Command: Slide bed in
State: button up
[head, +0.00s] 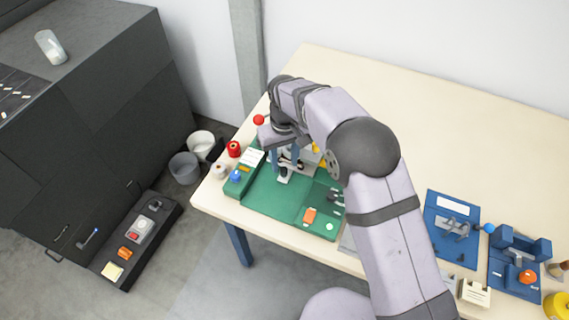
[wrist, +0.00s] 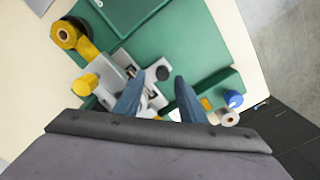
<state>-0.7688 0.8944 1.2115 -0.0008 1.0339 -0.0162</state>
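A small press with a pale grey body stands on the green base (head: 272,200) in the head view, partly hidden by my arm. In the wrist view its pale grey bed (wrist: 118,86) and slide parts show, with a dark round knob (wrist: 162,74) at one end. I cannot tell how far the bed is out. My gripper (wrist: 157,84) is open, its two blue fingers apart, with the dark knob between or just beyond the tips. I see no clear contact. In the head view my gripper (head: 284,160) is low over the press.
A yellow roll (wrist: 68,34) and a yellow knob (wrist: 86,84) sit beside the press. A blue knob (head: 236,175) and red spool (head: 233,149) are at the left. Blue fixtures (head: 452,228) stand at the right. The table's back (head: 430,105) is clear.

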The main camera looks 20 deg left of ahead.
jog(key=shift+r+b, duration=0.75)
jog(key=shift+r, duration=2.1)
jog(key=shift+d, duration=0.1)
jog(key=d+r+m, duration=0.2)
jog(key=d+m, duration=0.2)
jog(key=d, duration=1.7)
jog(key=s+d+f+m, duration=0.1)
jog(key=s+d+m, duration=0.1)
jog(key=s+d, duration=0.6)
jog(key=s+d+f+m, duration=0.2)
jog(key=s+d+m, duration=0.1)
jog(key=s+d, duration=0.5)
jog(key=shift+s+f, duration=0.15)
jog(key=shift+f, duration=0.1)
